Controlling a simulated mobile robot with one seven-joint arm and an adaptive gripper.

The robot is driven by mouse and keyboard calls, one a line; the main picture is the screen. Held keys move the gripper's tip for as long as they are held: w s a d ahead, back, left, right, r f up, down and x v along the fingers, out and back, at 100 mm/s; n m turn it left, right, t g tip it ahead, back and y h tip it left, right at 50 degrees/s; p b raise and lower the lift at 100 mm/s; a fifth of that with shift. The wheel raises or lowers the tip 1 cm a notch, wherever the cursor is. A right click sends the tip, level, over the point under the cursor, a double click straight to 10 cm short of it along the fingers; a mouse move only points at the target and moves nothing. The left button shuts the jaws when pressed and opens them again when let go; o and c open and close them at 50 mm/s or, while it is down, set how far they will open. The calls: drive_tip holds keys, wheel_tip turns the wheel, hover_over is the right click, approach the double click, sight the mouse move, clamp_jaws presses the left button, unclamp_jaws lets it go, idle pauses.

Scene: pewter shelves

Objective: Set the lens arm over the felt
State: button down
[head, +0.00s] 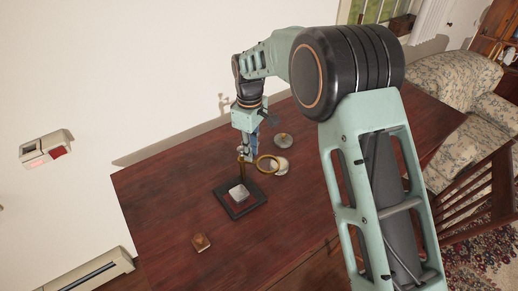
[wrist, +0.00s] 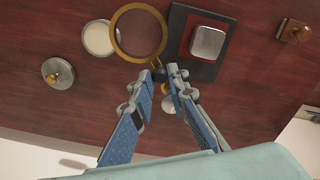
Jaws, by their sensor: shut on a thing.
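The lens arm ends in a brass ring (head: 268,164), which also shows in the wrist view (wrist: 115,35). My gripper (head: 246,157) is shut on the arm's small dark end beside the ring; its fingertips (wrist: 166,74) are close together there. A brass and silver post part shows between the fingers, mostly hidden. The ring overlaps a pale round disc (wrist: 95,40) in the wrist view and lies left of a dark square pad (wrist: 205,73). The pad also shows in the head view (head: 244,212) and bears a silver block (wrist: 208,43). I cannot tell which is the felt.
A round grey lid with a brass knob (wrist: 57,73) lies behind the pale disc, also in the head view (head: 283,140). A small brown block with a knob (head: 201,243) lies near the front. The wooden table (head: 165,205) is otherwise clear; a white wall stands behind it.

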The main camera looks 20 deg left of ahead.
drive_tip(key=c, duration=1.8)
unclamp_jaws()
drive_tip(key=shift+c, duration=0.2)
drive_tip(key=shift+r, duration=0.1)
wheel_tip(320, 180, up, 12)
drive_tip(key=shift+c, duration=0.5)
